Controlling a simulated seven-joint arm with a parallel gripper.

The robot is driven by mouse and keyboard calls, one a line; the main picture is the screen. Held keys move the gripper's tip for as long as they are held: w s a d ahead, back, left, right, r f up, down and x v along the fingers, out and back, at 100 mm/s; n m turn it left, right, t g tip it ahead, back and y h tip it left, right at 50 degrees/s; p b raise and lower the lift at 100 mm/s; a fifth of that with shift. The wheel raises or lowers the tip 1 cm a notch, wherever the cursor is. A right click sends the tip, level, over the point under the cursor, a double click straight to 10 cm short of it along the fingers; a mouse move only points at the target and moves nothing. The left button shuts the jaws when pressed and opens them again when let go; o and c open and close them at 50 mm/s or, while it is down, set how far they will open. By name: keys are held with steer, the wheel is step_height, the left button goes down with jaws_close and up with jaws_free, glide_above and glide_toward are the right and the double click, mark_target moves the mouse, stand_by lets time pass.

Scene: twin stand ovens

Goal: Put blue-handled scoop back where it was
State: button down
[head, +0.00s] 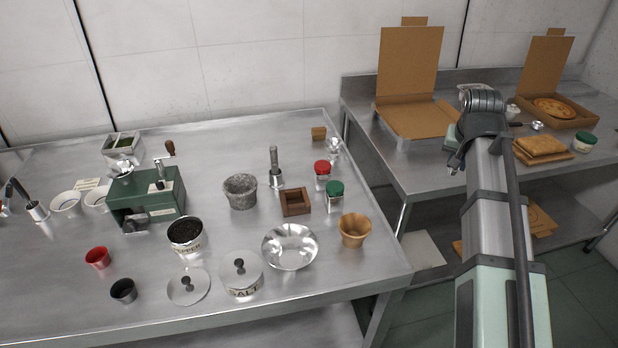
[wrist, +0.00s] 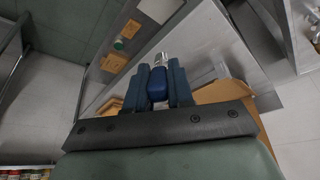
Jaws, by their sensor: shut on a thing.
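The blue-handled scoop (wrist: 157,84) is in the wrist view, its blue handle between the two dark fingers of my gripper (wrist: 158,90). Its metal end (wrist: 159,60) points away from the gripper, and its full shape does not show. In the head view my gripper (head: 455,160) hangs left of my forearm, near the front of the right counter (head: 415,165) and by the open cardboard box. The scoop is mostly hidden in the head view. I cannot tell how high it is held.
The open cardboard box (head: 412,118) stands behind my gripper. Farther right are brown boards (head: 545,150), a green-lidded jar (head: 585,141), a round metal utensil (head: 537,126) and a boxed pizza (head: 555,107). The left table (head: 210,320) holds a metal bowl (head: 290,247) and several containers.

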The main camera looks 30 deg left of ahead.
steer(key=s+a+n+g+y, duration=0.1)
steer(key=s+a+n, duration=0.25)
steer(key=a, duration=1.45)
steer(key=s+a+n+y, duration=0.1)
steer(key=s+a+n, duration=0.25)
steer(key=a, duration=1.45)
steer(key=s+a+f+n+g+y, duration=0.1)
steer(key=s+a+n, duration=0.2)
steer(key=s+a, duration=0.95)
steer(key=s+a+f+n+g+y, duration=0.1)
steer(key=s+a+f+n, duration=0.1)
steer(key=s+a, duration=1.05)
steer(key=x, duration=0.6)
steer(key=w+d+x, duration=0.1)
steer(key=x, duration=0.2)
steer(key=shift+d+f, duration=0.1)
steer(key=shift+f, duration=0.05)
steer(key=shift+f, duration=0.15)
steer(key=c, duration=1)
jaws_free()
